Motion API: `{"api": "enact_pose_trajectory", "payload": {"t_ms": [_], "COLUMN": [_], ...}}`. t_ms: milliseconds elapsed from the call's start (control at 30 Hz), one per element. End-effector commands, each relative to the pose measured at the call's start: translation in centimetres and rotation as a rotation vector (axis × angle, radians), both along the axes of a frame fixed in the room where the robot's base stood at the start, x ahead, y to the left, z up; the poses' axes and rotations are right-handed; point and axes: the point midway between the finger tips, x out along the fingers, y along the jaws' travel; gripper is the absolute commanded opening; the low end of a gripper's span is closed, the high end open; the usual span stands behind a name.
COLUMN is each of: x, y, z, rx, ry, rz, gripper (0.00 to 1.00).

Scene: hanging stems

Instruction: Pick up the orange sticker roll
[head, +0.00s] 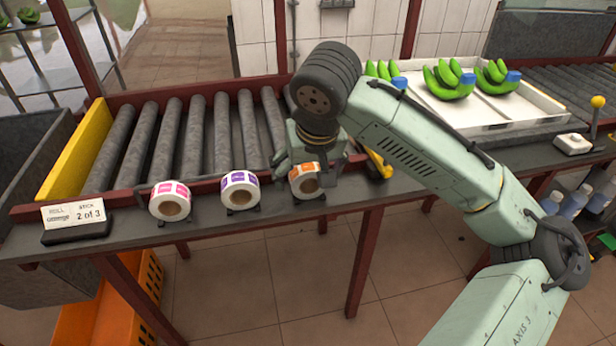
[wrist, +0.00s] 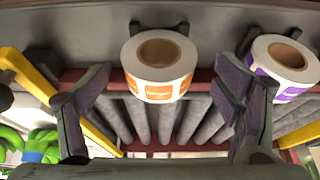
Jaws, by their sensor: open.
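The orange sticker roll (head: 305,181) is a white roll with an orange label band and a brown core. It rests in a small dark holder on the front ledge, rightmost of three rolls. In the wrist view the orange roll (wrist: 160,68) lies ahead, between and just beyond the two fingers. My gripper (head: 311,165) is over it in the head view, and its open fingers (wrist: 165,95) are spread with nothing held. Part of the roll's top is hidden by the gripper in the head view.
A purple roll (head: 240,190) stands left of the orange one, close to one finger in the wrist view (wrist: 285,68). A pink roll (head: 170,201) is farther left. Grey rollers (head: 163,140) lie behind. A white tray (head: 500,118) with green bananas is at right.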

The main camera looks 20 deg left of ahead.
Motion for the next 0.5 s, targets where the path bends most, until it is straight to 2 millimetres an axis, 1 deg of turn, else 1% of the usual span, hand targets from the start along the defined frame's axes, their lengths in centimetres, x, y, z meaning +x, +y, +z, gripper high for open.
{"api": "enact_pose_trajectory", "payload": {"t_ms": [100,200,300,500], "x": [0.5,0.8,1.0,1.0], "y": [0.1,0.4,0.5,0.5], "z": [-1.7,-2.6,-3.1,-3.1], "rx": [0.0,0.001,0.0,0.001], "ry": [0.002,0.002,0.001,0.001], "rz": [-0.002,-0.001,0.0,0.0], "gripper": [0.83,0.83,0.83,0.83]}}
